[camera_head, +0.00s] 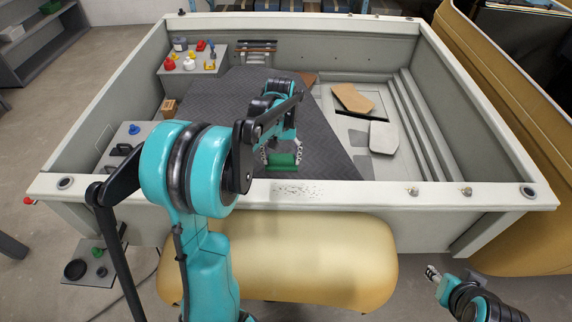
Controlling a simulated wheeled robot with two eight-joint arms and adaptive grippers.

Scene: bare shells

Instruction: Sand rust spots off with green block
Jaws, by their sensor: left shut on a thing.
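My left gripper (283,158) is shut on a green block (284,161). It holds the block low at the near side of the open grey shell (90,190), just behind the near white rim. A patch of dark specks, the rust spots (299,190), shows on that rim, slightly nearer and to the right of the block. I cannot tell whether the block touches anything beneath it. My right gripper (432,273) is at the lower right, outside the shell and away from the rim. Its fingers are too small to judge.
A dark mat (225,120) covers much of the shell floor. A tan panel (352,98) and a grey panel (383,137) lie to the right. A ledge (193,64) with coloured knobs stands at the back left. A yellow rounded body (320,255) sits before the rim.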

